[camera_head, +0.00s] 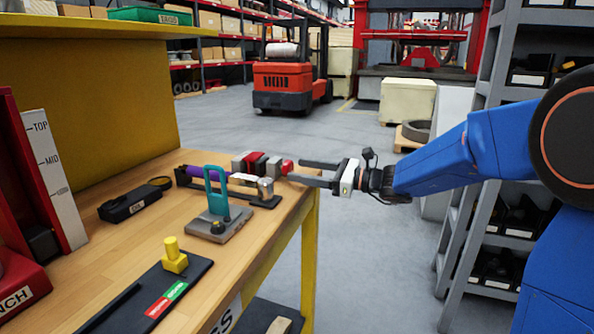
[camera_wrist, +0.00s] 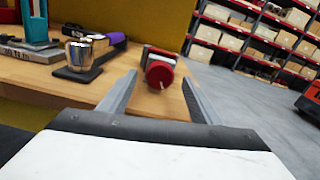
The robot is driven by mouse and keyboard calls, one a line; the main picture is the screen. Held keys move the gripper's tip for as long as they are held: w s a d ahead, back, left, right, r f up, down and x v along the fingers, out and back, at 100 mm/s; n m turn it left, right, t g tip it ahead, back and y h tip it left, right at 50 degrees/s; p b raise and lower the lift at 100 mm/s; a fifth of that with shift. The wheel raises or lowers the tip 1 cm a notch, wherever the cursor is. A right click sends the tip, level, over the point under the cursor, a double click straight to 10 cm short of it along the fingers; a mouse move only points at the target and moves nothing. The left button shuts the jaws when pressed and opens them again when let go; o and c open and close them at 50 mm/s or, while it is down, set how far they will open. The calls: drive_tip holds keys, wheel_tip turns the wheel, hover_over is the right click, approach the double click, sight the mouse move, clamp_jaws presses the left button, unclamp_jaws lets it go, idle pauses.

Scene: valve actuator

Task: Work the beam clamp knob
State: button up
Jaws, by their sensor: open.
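The beam clamp (camera_head: 256,164) is a red and grey block device lying on the wooden workbench near its far right corner. Its round red knob (camera_head: 287,167) faces my gripper. In the wrist view the knob (camera_wrist: 160,72) appears straight ahead with a small pale mark low on its face. My gripper (camera_head: 297,171) is open and empty, reaching in from the right. In the wrist view its two fingers (camera_wrist: 159,78) point forward on either side of the knob's outline. I cannot tell whether the fingertips have reached past its face.
Left of the clamp are a metal cup (camera_wrist: 85,52) on a dark base and a purple-handled tool (camera_head: 200,173). A teal-handled lever (camera_head: 216,190) and a yellow knob (camera_head: 174,254) on a black plate stand nearer. Open floor (camera_head: 375,230) lies right of the bench.

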drive_tip(key=shift+x, duration=1.1)
drive_tip(key=c, duration=1.1)
drive_tip(key=shift+o, duration=0.3)
drive_tip(key=o, duration=1)
drive_tip(key=shift+m, duration=0.3)
drive_tip(key=shift+o, duration=0.2)
drive_tip(key=shift+s+d, duration=0.1)
